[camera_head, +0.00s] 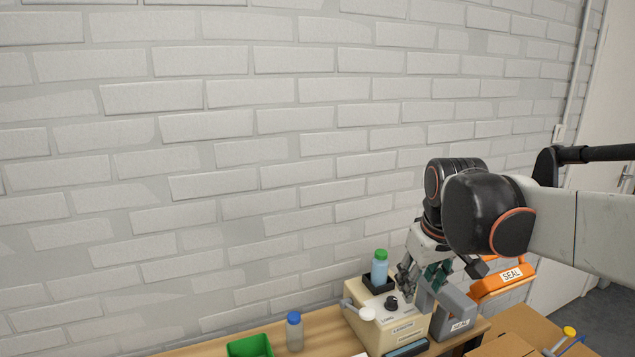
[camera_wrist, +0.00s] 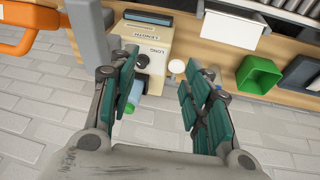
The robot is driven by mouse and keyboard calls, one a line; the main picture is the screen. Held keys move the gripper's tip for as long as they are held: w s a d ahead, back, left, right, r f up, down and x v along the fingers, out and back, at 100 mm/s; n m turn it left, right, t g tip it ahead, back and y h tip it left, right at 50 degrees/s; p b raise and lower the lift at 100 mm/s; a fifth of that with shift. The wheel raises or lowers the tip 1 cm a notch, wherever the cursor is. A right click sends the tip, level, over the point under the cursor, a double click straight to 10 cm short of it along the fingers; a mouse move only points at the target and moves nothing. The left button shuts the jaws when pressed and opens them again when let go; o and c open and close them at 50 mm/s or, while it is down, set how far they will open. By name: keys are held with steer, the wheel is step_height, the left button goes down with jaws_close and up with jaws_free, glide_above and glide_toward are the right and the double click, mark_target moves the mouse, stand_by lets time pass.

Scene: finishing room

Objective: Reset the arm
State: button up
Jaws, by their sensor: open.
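My gripper (camera_head: 422,285) is at the lower right in the head view, pointing down above the right part of a beige machine (camera_head: 366,329). In the wrist view my gripper (camera_wrist: 158,78) has its two green-padded fingers spread, with nothing held between them. A light-blue bottle with a green cap (camera_head: 380,270) stands upright in a black holder on the machine, left of the fingers. In the wrist view the bottle (camera_wrist: 136,92) shows partly hidden behind the left finger. The machine also shows there (camera_wrist: 151,55).
A white-knobbed lever (camera_head: 366,313) projects from the machine. A brick wall rises behind.

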steer(key=s+f+m+t+b, duration=0.1)
steer(key=s+f, duration=0.2)
steer(key=s, duration=0.5)
steer(key=s+f+m+t, duration=0.2)
steer(key=s+f, duration=0.2)
steer(key=s, duration=0.5)
steer(key=shift+s+t+b, duration=0.2)
steer(key=shift+t+b, duration=0.1)
steer(key=shift+b, duration=0.05)
